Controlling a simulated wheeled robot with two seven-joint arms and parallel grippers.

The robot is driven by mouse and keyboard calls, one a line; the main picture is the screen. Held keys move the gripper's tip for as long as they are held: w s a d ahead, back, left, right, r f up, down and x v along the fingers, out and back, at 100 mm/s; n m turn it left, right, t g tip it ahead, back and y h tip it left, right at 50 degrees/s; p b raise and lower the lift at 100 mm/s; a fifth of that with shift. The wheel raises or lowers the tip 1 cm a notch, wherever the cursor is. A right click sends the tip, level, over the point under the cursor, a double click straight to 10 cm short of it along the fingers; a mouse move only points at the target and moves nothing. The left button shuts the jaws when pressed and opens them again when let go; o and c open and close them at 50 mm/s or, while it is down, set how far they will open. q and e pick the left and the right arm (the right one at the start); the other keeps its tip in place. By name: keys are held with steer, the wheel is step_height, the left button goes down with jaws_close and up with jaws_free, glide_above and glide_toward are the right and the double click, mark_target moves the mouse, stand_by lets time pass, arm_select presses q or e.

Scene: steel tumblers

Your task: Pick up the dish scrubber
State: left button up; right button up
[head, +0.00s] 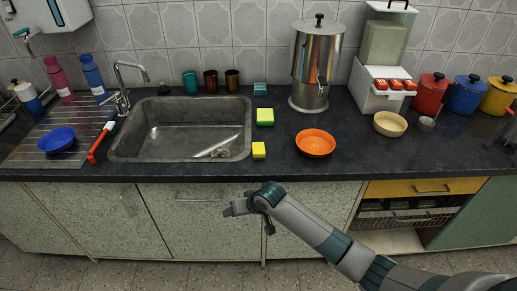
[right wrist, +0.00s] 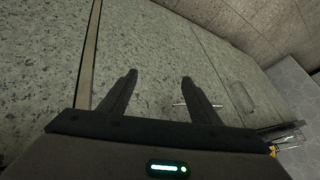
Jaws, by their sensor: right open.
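A dish scrubber with a red handle and a pale head (head: 101,142) lies at the left edge of the sink, between the sink and the ridged drainboard. My right gripper (head: 230,209) is in front of the cabinet doors, below the counter edge, to the right of the scrubber and well apart from it. In the right wrist view my right gripper (right wrist: 159,77) has its two fingers apart with nothing between them, and it faces the speckled cabinet front. The scrubber does not show in that view. My left gripper is out of view.
The steel sink (head: 180,134) is sunk in the dark counter. A blue bowl (head: 58,140) sits on the drainboard (head: 29,149). The faucet (head: 122,92) rises behind the scrubber. Yellow-green sponges (head: 265,117) and an orange bowl (head: 315,143) are right of the sink.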

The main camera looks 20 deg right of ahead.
mark_target(260, 152)
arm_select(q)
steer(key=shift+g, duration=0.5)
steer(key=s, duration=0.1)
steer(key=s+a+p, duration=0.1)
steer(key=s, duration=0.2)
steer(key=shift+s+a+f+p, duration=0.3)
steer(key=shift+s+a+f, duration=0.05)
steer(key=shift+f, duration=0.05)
arm_select(e)
steer(key=w+d+r+m+h, duration=0.1)
steer(key=w+d+r, duration=0.1)
steer(key=r, duration=0.8)
steer(key=w+d+r+m+g+h, duration=0.1)
steer(key=d+r, duration=0.3)
steer(key=r, duration=0.7)
steer(key=w+d+r+m+h, duration=0.1)
steer(key=w+d+r+h, duration=0.1)
steer(key=r, duration=0.9)
steer(key=shift+w+d+r+g+h, duration=0.25)
steer(key=shift+w+d, duration=0.3)
steer(key=shift+d, duration=0.35)
steer(key=shift+f, duration=0.15)
